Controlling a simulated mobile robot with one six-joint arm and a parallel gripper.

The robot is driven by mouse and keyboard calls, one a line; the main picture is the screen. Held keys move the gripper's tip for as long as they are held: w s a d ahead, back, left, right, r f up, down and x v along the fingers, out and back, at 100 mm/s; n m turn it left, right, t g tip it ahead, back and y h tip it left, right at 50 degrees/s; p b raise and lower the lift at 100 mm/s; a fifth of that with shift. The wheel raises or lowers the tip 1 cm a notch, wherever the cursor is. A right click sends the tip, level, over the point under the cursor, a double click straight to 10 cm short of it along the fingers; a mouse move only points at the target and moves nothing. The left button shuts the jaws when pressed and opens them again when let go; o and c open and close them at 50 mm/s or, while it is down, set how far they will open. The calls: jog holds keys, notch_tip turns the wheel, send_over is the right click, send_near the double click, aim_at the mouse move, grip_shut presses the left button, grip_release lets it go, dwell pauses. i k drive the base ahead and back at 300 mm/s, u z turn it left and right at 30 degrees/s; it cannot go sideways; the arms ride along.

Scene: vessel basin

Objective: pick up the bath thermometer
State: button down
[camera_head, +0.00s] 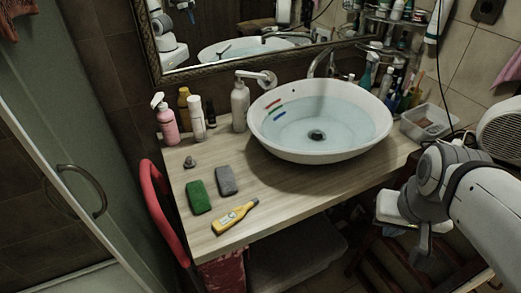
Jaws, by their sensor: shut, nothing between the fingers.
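A yellow object with a pale label and a narrow neck, which looks like the bath thermometer (234,216), lies flat near the front edge of the wooden counter (285,200). Its narrow end points to the upper right. My gripper (422,252) is at the right, in front of the counter and well apart from the yellow object. It is shut and empty, and its fingers point down. Nothing covers the yellow object.
A green sponge (199,197) and a grey block (226,181) lie just behind it. A water-filled basin (380,135) stands at the centre. Bottles, including a pink one (167,122), stand at the back left. A clear tub (426,122) is at the right.

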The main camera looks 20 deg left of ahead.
aim_at(229, 219)
jog(key=u, duration=1.15)
jog(key=k, duration=0.4)
jog(key=u, duration=0.2)
jog(key=i, duration=0.4)
